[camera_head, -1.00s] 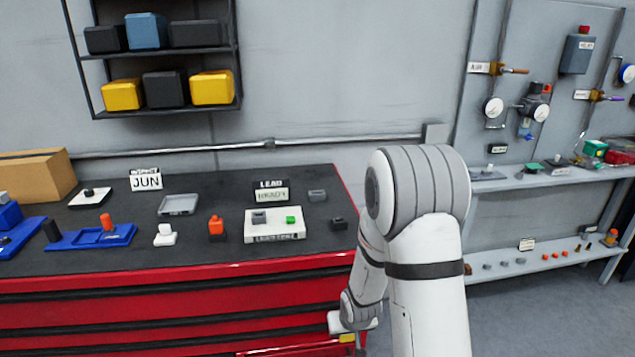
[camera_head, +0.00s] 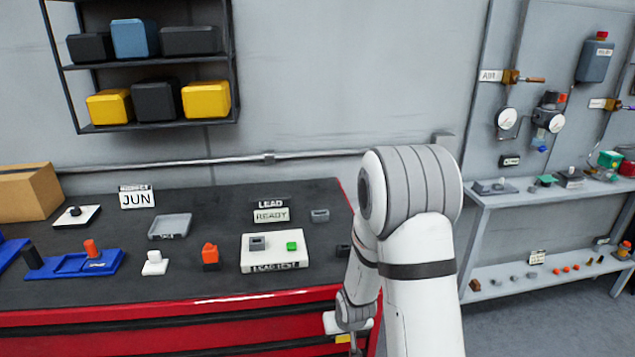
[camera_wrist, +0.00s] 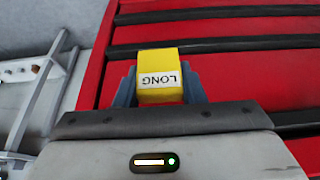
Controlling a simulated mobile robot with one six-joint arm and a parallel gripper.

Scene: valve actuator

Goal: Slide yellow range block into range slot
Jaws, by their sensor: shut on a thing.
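My gripper (camera_wrist: 160,88) is shut on the yellow range block (camera_wrist: 158,62) in the wrist view. The block carries a white label reading LONG, upside down in this view, and sits between two blue-grey fingers. In the head view my gripper is low in front of the red cabinet, with a bit of the yellow block (camera_head: 343,339) showing beneath it. The fingertips are hard to make out there. I cannot tell which fixture holds the range slot.
A red cabinet (camera_head: 150,335) with a dark top holds a white LEAD TEST box (camera_head: 275,267), a blue tray (camera_head: 110,268) and small parts. A grey two-level shelf (camera_head: 560,192) stands at the right below wall gauges.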

